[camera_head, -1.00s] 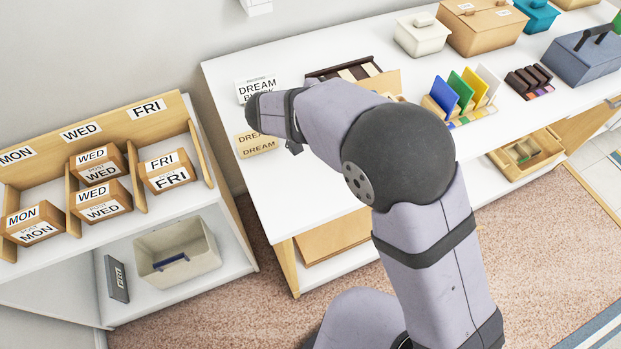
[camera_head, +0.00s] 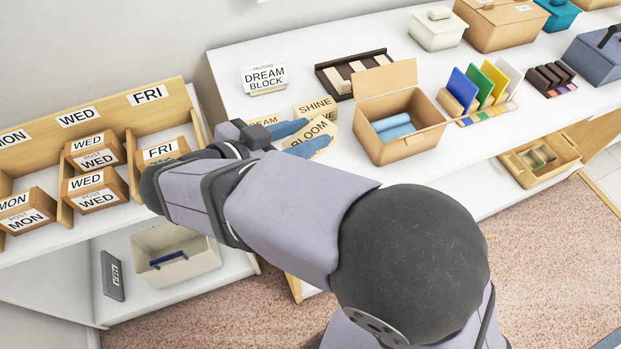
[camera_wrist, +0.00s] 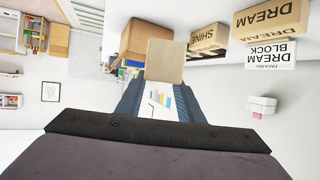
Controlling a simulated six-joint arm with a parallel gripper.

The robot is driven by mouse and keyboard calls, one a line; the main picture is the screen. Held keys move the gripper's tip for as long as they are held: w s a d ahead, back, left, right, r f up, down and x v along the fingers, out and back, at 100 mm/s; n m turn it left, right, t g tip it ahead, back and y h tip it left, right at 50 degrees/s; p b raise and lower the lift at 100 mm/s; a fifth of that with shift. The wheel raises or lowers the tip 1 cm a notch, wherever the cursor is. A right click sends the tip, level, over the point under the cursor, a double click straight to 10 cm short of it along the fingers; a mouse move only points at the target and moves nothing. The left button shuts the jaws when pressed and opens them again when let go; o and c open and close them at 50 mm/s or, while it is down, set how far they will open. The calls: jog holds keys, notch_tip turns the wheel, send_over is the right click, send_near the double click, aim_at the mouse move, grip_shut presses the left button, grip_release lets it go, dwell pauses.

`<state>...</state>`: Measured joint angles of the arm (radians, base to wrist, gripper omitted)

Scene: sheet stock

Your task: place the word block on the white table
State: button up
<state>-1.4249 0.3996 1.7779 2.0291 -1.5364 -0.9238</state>
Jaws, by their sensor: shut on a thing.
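My gripper (camera_head: 309,137) has blue fingers pointing right over the white table (camera_head: 232,82). It is shut on a tan word block (camera_head: 321,127) reading BLOOM, which is tilted in the head view. The held block also shows between the fingers in the wrist view (camera_wrist: 164,60), its lettering out of sight there. A DREAM block (camera_head: 266,119) and a SHINE block (camera_head: 316,106) lie just behind it, partly hidden by gripper and held block. Both show upside down in the wrist view, DREAM (camera_wrist: 270,17) and SHINE (camera_wrist: 208,39). I cannot tell whether the held block touches the table.
A DREAM BLOCK card (camera_head: 265,78) stands behind the blocks. An open carton (camera_head: 400,140) with blue rolls stands close right of the held block. A dark slotted tray (camera_head: 333,84) lies behind. A sorting shelf (camera_head: 125,115) with day boxes is at left.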

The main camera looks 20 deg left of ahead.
jog(key=shift+f, duration=4.95)
jog(key=shift+f, duration=0.1)
jog(key=o, duration=1.1)
jog(key=shift+s, duration=0.15)
jog(key=b+v, duration=0.1)
jog(key=v, duration=1)
jog(key=shift+s+a+r, duration=0.15)
jog(key=shift+s+r, duration=0.1)
